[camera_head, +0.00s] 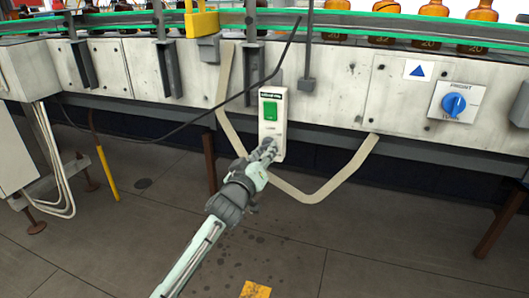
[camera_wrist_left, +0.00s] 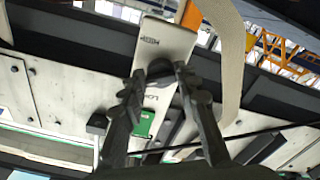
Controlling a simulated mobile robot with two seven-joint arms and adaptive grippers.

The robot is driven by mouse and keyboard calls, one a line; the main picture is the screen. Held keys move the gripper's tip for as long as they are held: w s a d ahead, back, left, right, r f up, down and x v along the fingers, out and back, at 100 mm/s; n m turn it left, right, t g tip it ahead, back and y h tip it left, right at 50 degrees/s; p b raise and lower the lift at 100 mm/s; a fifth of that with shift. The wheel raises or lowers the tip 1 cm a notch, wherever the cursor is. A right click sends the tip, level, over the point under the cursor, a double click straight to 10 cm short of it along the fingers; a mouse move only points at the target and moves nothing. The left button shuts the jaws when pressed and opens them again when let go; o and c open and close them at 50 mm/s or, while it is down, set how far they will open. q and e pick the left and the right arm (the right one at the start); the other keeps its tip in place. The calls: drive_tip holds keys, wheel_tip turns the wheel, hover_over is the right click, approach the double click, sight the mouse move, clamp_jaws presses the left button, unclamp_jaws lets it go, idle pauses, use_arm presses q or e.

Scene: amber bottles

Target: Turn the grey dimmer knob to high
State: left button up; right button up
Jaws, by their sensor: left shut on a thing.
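The grey dimmer knob (camera_wrist_left: 160,69) sits on a narrow white control box (camera_head: 265,107) fixed to the front of the conveyor. My left gripper (camera_head: 268,149) reaches the lower part of this box and largely hides the knob in the head view. In the left wrist view my left gripper (camera_wrist_left: 159,76) has one finger on each side of the knob and is shut on it. Small lettering is printed above and below the knob, too small to read surely. The knob's pointer cannot be made out. My right gripper is not in view.
A green button (camera_head: 270,110) is above the knob on the same box. A black cable (camera_head: 190,133) and a beige strap (camera_head: 310,198) hang nearby. A blue dial (camera_head: 454,104) is at the right. Amber bottles (camera_head: 482,14) stand on the conveyor. The floor is open.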

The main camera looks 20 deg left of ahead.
use_arm(q)
drive_tip(key=m+p, duration=0.4)
drive_tip(key=m, duration=0.4)
drive_tip(key=shift+a, duration=0.2)
drive_tip(key=shift+m+p, duration=0.75)
drive_tip(key=shift+m, duration=1.15)
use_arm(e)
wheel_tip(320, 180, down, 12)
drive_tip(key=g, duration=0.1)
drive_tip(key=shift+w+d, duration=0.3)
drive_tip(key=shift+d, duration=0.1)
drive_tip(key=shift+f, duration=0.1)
use_arm(q)
drive_tip(key=o, duration=1.2)
drive_tip(key=shift+c, duration=0.2)
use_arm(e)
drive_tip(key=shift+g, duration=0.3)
use_arm(q)
drive_tip(key=s, duration=1.2)
drive_tip(key=shift+a, duration=0.3)
